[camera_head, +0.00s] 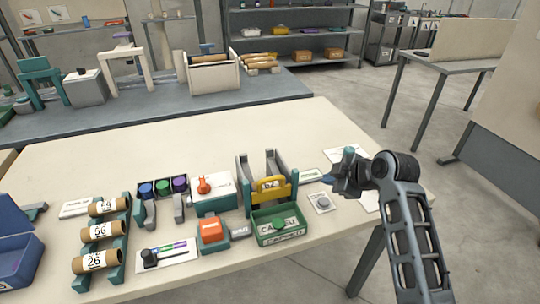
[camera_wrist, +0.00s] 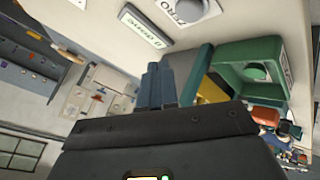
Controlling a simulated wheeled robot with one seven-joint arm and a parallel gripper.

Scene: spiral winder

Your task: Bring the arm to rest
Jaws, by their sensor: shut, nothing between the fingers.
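My gripper (camera_head: 334,181) is over the right part of the cream table (camera_head: 300,128), at the end of my dark arm, which comes in from the lower right. Its fingers point left, toward a grey and teal winder with a yellow handle (camera_head: 271,184), and are apart from it. In the wrist view the blue-grey fingers (camera_wrist: 161,84) are together, with nothing between them. The winder shows just beyond them there, with a yellow part (camera_wrist: 212,90) and a green tray (camera_wrist: 252,68).
A green tray (camera_head: 279,238), an orange-topped block (camera_head: 210,229), cardboard tubes on a rack (camera_head: 102,231) and a white-topped box with a red knob (camera_head: 222,191) stand left of my gripper. The table's middle back is clear.

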